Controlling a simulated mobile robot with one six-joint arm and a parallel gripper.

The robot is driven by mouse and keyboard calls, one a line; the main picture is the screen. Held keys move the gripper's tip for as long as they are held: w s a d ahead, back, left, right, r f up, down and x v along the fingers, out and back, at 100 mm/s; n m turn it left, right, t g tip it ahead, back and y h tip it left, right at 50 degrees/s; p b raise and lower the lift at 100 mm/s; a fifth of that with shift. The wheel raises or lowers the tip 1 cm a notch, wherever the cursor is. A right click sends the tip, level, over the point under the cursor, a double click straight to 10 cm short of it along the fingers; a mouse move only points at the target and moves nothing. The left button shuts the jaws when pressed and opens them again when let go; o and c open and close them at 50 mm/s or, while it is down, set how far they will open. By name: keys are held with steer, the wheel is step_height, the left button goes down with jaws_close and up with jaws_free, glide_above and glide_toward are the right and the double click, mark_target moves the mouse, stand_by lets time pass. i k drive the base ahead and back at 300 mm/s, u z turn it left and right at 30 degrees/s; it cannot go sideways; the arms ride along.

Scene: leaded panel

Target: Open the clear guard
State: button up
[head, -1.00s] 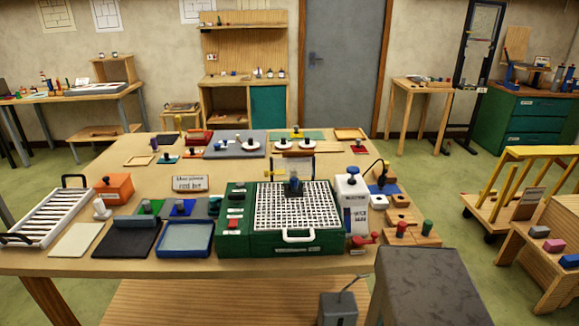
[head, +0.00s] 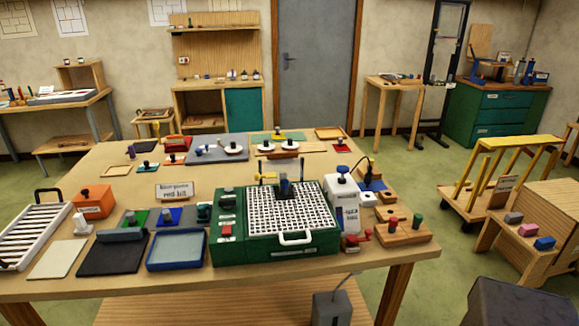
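The green grinder (head: 290,254) stands at the front of the wooden table, with a white grid top (head: 262,212) and a white handle (head: 295,239) on its front. At the back of the grid is a small dark blue and black head (head: 285,187). Thin upright posts with yellow parts stand behind it. The clear guard is hard to make out; a see-through panel seems to stand at the back of the grid around the head, and I cannot tell its exact position. My gripper is not in view.
A white bottle-like unit (head: 343,196) and a wooden block with coloured knobs (head: 402,226) sit right of the grinder. A blue tray (head: 177,263) lies left. A dark block (head: 520,306) fills the bottom right corner.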

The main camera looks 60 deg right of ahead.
mark_target(270, 175)
steer(key=u, duration=0.05)
steer(key=k, duration=0.2)
steer(key=z, duration=1.95)
steer(key=k, duration=0.6)
steer(key=u, duration=0.1)
steer(key=i, duration=0.6)
